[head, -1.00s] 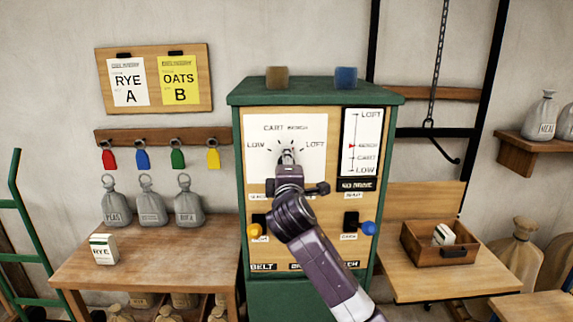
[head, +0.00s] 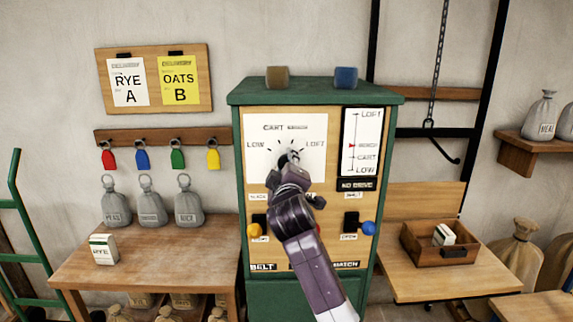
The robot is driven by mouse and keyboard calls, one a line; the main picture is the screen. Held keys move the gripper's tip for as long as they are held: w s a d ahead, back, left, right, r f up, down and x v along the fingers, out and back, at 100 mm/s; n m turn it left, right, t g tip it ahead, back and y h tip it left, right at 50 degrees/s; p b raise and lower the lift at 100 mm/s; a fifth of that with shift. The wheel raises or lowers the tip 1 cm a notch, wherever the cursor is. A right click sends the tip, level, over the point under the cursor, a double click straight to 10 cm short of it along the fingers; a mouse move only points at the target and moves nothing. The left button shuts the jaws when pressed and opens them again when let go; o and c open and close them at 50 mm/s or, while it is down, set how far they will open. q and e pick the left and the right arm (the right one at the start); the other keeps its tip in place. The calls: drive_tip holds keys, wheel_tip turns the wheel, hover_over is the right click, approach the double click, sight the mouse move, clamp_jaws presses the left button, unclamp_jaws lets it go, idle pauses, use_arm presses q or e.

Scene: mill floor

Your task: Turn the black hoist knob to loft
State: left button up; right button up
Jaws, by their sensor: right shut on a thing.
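The hoist knob (head: 291,158) sits in the middle of the white dial plate on the green cabinet (head: 250,98). The dial (head: 262,162) is marked LOW at left, CART and BENCH on top, LOFT at right. My right gripper (head: 290,165) is shut on the knob, and the gripper and wrist hide most of it, so I cannot read where it points. The level scale (head: 362,140) at right has its red pointer at BENCH. A plate (head: 356,185) below it reads NO DRIVE. My left gripper is not in view.
A yellow knob (head: 254,231) and a blue knob (head: 369,228) flank my arm lower on the panel. A table with grey sacks (head: 150,207) stands left. A wooden tray (head: 467,254) sits on the right bench. A chain (head: 435,70) hangs behind.

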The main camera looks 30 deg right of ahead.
drive_tip(key=shift+f, duration=0.15)
drive_tip(key=o, duration=1.1)
drive_tip(key=shift+o, duration=0.2)
drive_tip(key=v, duration=1.2)
